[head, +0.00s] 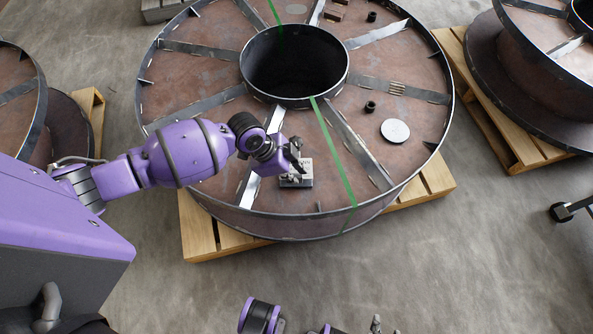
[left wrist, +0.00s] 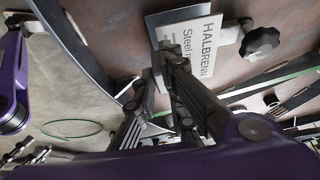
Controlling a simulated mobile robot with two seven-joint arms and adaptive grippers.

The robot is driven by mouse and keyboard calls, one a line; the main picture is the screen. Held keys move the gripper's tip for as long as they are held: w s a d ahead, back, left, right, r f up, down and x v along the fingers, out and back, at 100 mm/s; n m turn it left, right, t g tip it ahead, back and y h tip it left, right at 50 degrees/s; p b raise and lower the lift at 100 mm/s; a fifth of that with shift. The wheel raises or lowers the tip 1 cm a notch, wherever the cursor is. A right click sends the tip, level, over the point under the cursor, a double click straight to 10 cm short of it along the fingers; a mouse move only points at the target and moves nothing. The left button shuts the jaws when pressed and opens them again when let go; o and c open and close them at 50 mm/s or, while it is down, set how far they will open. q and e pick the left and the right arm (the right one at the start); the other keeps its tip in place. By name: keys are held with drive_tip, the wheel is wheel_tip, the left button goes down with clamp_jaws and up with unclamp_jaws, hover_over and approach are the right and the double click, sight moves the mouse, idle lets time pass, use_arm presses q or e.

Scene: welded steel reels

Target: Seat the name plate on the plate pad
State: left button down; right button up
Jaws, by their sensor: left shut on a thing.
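In the head view the plate (head: 306,167) is small, beside my left gripper (head: 298,164) on the near part of the big reel's face. My left gripper (left wrist: 160,72) is shut on the name plate at its edge. A grey flat piece (left wrist: 172,18), perhaps the plate pad, shows behind the plate; whether they touch I cannot tell. A black knob (left wrist: 262,40) stands beside the plate. My right gripper (head: 376,323) shows only partly at the bottom edge; its jaws are unclear.
The big steel reel (head: 205,70) lies on a wooden pallet (head: 197,225), with raised radial ribs and a green strap (head: 335,150) close to the plate. A white disc (head: 395,131) and small dark parts lie on its face. Other reels stand left and right.

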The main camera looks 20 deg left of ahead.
use_arm(q)
drive_tip(key=shift+f+b, duration=0.45)
drive_tip(key=shift+f, duration=0.8)
idle(1.7)
idle(0.5)
drive_tip(key=c, duration=1.7)
unclamp_jaws()
drive_tip(key=shift+c, duration=0.2)
drive_tip(key=o, duration=0.4)
drive_tip(key=o, duration=0.8)
drive_tip(key=shift+o, duration=0.5)
drive_tip(key=shift+o, duration=1.4)
